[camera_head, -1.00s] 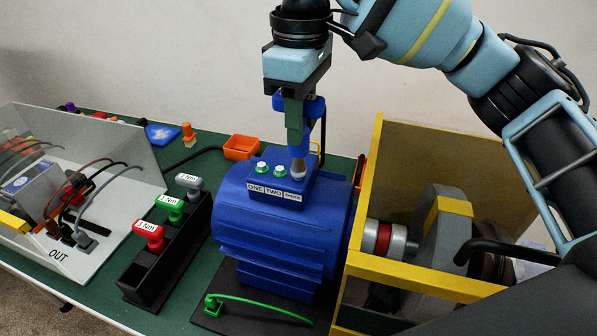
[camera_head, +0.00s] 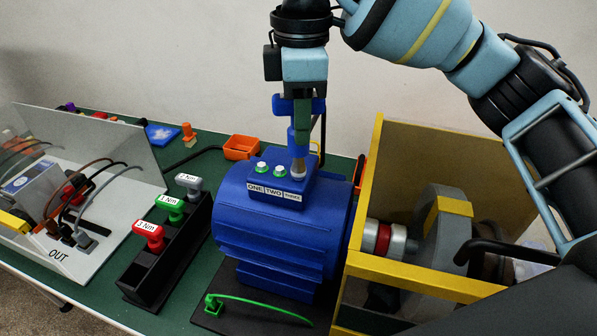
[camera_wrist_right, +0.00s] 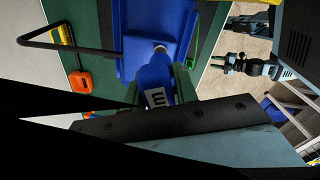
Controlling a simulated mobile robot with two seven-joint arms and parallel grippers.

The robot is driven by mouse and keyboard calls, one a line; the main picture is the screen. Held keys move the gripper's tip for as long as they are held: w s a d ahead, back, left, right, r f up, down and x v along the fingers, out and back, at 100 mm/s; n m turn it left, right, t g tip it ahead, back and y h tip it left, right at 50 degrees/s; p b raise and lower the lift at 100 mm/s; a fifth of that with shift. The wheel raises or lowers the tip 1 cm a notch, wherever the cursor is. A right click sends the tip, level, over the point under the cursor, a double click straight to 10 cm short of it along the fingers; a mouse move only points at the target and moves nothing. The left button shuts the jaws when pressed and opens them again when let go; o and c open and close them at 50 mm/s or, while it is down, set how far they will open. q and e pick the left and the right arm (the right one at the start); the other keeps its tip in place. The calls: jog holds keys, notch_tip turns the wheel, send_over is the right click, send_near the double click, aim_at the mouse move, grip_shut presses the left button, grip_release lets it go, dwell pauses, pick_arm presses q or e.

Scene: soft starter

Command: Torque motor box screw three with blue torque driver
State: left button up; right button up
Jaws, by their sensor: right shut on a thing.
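The blue torque driver (camera_head: 300,138) stands upright with its grey tip down at the third screw position on the motor box (camera_head: 283,190), beside the label that seems to read THREE. My right gripper (camera_head: 302,108) is shut on the driver from above. In the right wrist view the driver (camera_wrist_right: 160,85) sits between the green fingers, its tip at the blue box (camera_wrist_right: 130,62). The third screw itself is hidden under the tip. Two screws (camera_head: 262,167) with green surrounds show at ONE and TWO. In the right wrist view my left gripper (camera_wrist_right: 232,63) is small and far off.
The blue motor (camera_head: 275,235) stands beside the yellow-edged frame (camera_head: 420,275) on its right. A black rack (camera_head: 165,265) holds red, green and grey drivers to the left.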

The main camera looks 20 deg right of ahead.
jog(key=n, duration=0.4)
jog(key=shift+n, duration=0.3)
dwell(0.6)
jog(key=m, duration=0.4)
jog(key=shift+m, duration=0.3)
jog(key=shift+m, duration=0.5)
jog(key=m, duration=0.3)
jog(key=shift+s+m, duration=0.1)
jog(key=shift+m, duration=0.2)
